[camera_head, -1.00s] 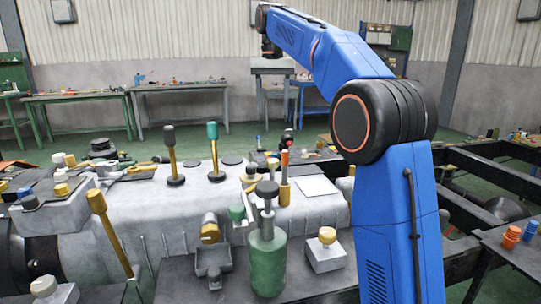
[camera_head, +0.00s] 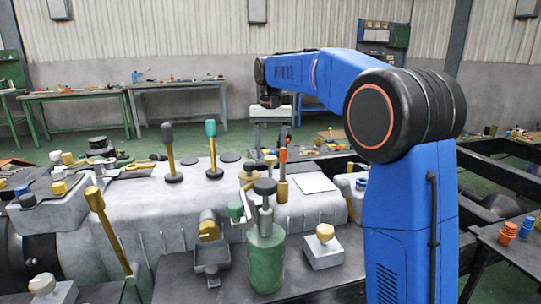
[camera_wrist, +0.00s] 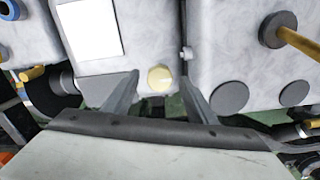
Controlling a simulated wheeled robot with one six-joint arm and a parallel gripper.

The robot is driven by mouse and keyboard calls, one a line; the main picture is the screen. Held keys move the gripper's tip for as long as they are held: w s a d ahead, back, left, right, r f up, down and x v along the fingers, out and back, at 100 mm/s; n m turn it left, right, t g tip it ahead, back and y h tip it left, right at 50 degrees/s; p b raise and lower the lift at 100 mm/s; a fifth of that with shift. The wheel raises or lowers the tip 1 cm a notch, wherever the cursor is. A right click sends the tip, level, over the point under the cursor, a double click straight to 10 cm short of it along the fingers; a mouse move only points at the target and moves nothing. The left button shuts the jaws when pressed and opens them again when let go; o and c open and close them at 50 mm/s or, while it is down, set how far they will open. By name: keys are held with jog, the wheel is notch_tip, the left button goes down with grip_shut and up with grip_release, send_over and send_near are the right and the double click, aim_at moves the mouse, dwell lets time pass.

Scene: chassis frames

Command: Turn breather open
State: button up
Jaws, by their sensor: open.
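In the wrist view a pale cream, faceted cap (camera_wrist: 160,78), which looks like the breather, sits on the grey housing near its edge. My gripper (camera_wrist: 162,88) is open, with one finger on each side of the cap in the picture and bare space between each finger and the cap. I cannot tell how far above the cap the fingertips are. In the head view my gripper (camera_head: 278,136) hangs over the far side of the housing (camera_head: 140,205). The cap cannot be told apart clearly there, among several small parts.
A white plate (camera_head: 315,183) lies on the housing beside the cap; it also shows in the wrist view (camera_wrist: 88,30). Grey discs (camera_wrist: 230,97) and a knobbed lever (camera_wrist: 278,30) stand to the right there. A green bottle (camera_head: 266,255) and upright levers (camera_head: 170,150) crowd the head view.

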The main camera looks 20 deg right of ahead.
jog(key=shift+f, duration=0.9)
jog(key=c, duration=1.1)
jog(key=shift+o, duration=0.2)
